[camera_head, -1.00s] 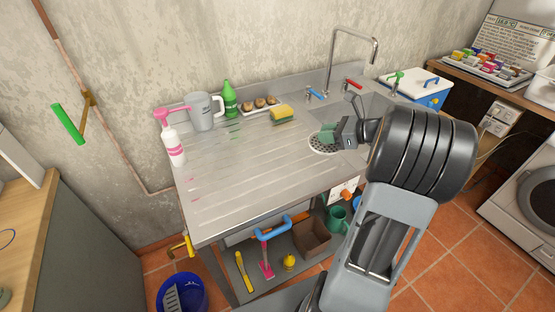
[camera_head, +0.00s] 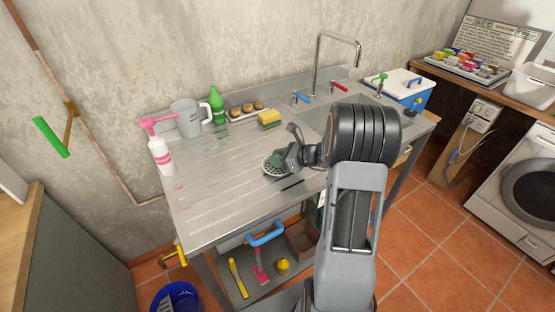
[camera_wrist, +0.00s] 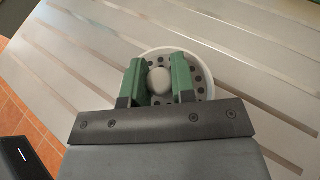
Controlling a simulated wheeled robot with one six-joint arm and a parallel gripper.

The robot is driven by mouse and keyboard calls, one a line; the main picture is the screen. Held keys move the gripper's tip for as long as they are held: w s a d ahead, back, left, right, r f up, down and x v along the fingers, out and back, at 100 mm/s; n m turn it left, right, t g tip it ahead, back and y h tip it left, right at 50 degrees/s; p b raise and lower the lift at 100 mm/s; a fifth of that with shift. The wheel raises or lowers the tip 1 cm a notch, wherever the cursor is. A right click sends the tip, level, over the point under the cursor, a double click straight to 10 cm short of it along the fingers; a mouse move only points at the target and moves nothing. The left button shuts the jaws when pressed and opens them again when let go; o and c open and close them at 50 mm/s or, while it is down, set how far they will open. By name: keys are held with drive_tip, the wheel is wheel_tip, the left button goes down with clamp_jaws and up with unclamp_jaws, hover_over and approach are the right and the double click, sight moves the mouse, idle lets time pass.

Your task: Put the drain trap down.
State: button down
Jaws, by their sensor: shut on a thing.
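The drain trap (camera_wrist: 159,80) is a round, pale, perforated disc with a rounded grey knob in its middle. My gripper (camera_wrist: 158,84) has its green fingers on either side of the knob and is shut on it. In the head view the drain trap (camera_head: 270,168) is over the right part of the ribbed metal drainboard (camera_head: 213,185), left of the sink basin. My gripper (camera_head: 280,158) partly covers it there. I cannot tell whether its underside touches the metal.
A pink-topped bottle (camera_head: 161,158), a grey jug (camera_head: 187,120), a green bottle (camera_head: 217,108) and a sponge (camera_head: 269,119) stand along the drainboard's back and left. The tall faucet (camera_head: 316,65) rises behind the basin. The drainboard's middle and front are clear.

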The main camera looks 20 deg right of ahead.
drive_tip(key=shift+f, duration=0.5)
drive_tip(key=shift+f, duration=0.15)
drive_tip(key=c, duration=0.9)
unclamp_jaws()
drive_tip(key=shift+c, duration=0.2)
